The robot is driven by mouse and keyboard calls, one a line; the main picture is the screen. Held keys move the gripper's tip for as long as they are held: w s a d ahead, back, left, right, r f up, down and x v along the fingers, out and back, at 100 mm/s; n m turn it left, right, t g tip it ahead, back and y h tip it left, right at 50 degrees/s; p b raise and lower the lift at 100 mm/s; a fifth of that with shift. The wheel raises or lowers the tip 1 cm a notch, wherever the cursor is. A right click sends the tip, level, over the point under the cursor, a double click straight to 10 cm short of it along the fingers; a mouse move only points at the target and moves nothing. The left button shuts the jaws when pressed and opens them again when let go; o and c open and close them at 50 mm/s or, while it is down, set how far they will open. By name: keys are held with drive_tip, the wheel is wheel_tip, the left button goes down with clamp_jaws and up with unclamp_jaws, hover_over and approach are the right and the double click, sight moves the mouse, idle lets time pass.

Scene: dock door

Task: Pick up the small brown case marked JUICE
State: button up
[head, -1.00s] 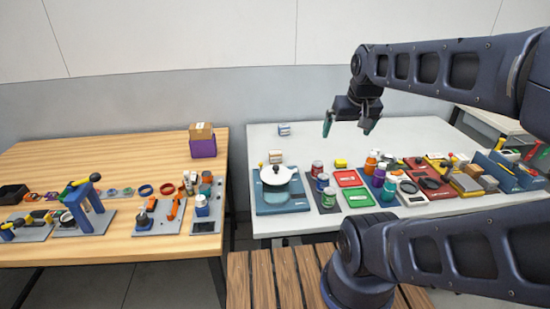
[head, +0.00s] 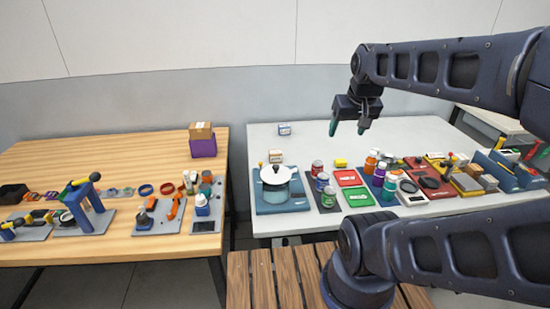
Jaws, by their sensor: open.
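A brown box (head: 201,131) with a small light label sits on top of a purple box (head: 203,147) at the back right of the wooden table. A smaller tan and white box (head: 276,157) stands on the white table behind the white-lidded pot. The lettering on both is too small to read, so I cannot tell which is marked JUICE.
A white and blue box (head: 284,129) stands at the back of the white table (head: 420,145). The pot (head: 275,186), several cans, bottles and trays fill its front. Tools crowd the front of the wooden table (head: 110,155). A gap separates the tables.

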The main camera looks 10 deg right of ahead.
drive_tip(key=n+g+h, duration=0.2)
drive_tip(key=n+g, duration=0.2)
drive_tip(key=n, duration=1.4)
hover_over(275, 152)
wheel_tip(275, 152, down, 21)
drive_tip(key=shift+w+a+f+n+g, duration=0.35)
drive_tip(key=shift+w+f, duration=0.1)
drive_tip(key=shift+f, duration=0.1)
drive_tip(key=f, duration=0.5)
drive_tip(key=shift+d+f, duration=0.15)
drive_tip(key=shift+d, duration=0.2)
drive_tip(key=shift+s+f, duration=0.2)
drive_tip(key=shift+f, duration=1.1)
drive_tip(key=shift+s+f, duration=0.15)
drive_tip(key=shift+f, duration=1.15)
